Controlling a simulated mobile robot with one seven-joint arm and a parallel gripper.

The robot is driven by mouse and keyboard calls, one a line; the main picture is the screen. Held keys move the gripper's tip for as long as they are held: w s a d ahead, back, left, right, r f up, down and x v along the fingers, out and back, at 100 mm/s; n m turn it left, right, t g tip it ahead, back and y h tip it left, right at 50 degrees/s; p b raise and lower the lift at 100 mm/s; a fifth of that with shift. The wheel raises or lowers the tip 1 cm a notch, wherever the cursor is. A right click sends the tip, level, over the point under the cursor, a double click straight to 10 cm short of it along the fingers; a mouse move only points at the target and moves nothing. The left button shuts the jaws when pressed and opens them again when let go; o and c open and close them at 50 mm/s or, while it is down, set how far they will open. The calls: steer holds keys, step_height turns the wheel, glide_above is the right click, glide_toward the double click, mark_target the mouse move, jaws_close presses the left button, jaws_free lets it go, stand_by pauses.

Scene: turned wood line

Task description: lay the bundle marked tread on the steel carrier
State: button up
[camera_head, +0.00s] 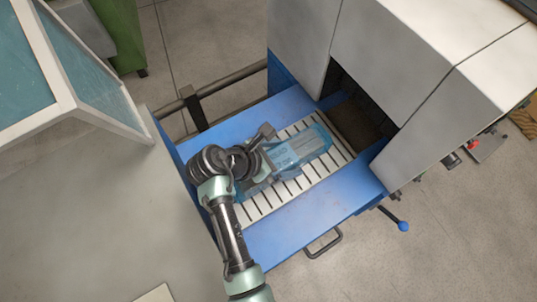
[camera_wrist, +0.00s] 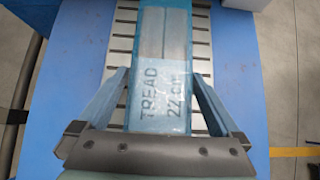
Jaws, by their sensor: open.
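The bundle (camera_head: 306,145) is a long block in clear blue wrap, lying on a pale slotted steel plate (camera_head: 335,152) set in a blue machine bed. In the wrist view the bundle (camera_wrist: 165,50) reads "TREAD 22 cm". I cannot tell from the views whether this slotted plate (camera_wrist: 121,42) is the steel carrier. My gripper (camera_head: 268,163) is over the near end of the bundle. In the wrist view my gripper (camera_wrist: 157,76) is open, with one blue finger on each side of the bundle. Any touch between fingers and bundle cannot be made out.
A grey machine housing (camera_head: 405,50) with a dark opening stands beyond the bundle's far end. The blue bed (camera_head: 285,240) has a handle at its front edge. A white-framed glazed panel (camera_head: 85,75) stands at the left, above a grey surface (camera_head: 95,220).

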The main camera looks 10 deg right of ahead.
steer(key=v, duration=1)
steer(key=shift+s+a+r, duration=0.1)
steer(key=shift+a+r, duration=0.05)
steer(key=shift+r, duration=0.1)
steer(key=w+a+r+m+t+y, duration=0.15)
steer(key=w+r+m+t, duration=0.3)
steer(key=r, duration=0.45)
steer(key=w+a+r+m+t+y, duration=0.1)
steer(key=w+r+m+t+y, duration=0.15)
steer(key=w+r, duration=0.45)
steer(key=w+a+r+m+t+y, duration=0.1)
steer(key=w+r+m+t, duration=0.25)
steer(key=r, duration=0.75)
steer(key=s+r+m+t+y, duration=0.1)
steer(key=s+r+m+t, duration=0.3)
steer(key=r, duration=0.6)
steer(key=s+d+r+m+t+y, duration=0.1)
steer(key=s+r+m+t, duration=0.3)
steer(key=r, duration=0.7)
steer(key=s+r+m+t+y, duration=0.1)
steer(key=s+r+m+t, duration=0.3)
steer(key=s+r, duration=0.3)
step_height(320, 180, up, 4)
steer(key=shift+d+f+t, duration=0.1)
steer(key=shift+d+t, duration=0.3)
steer(key=shift+t, duration=0.35)
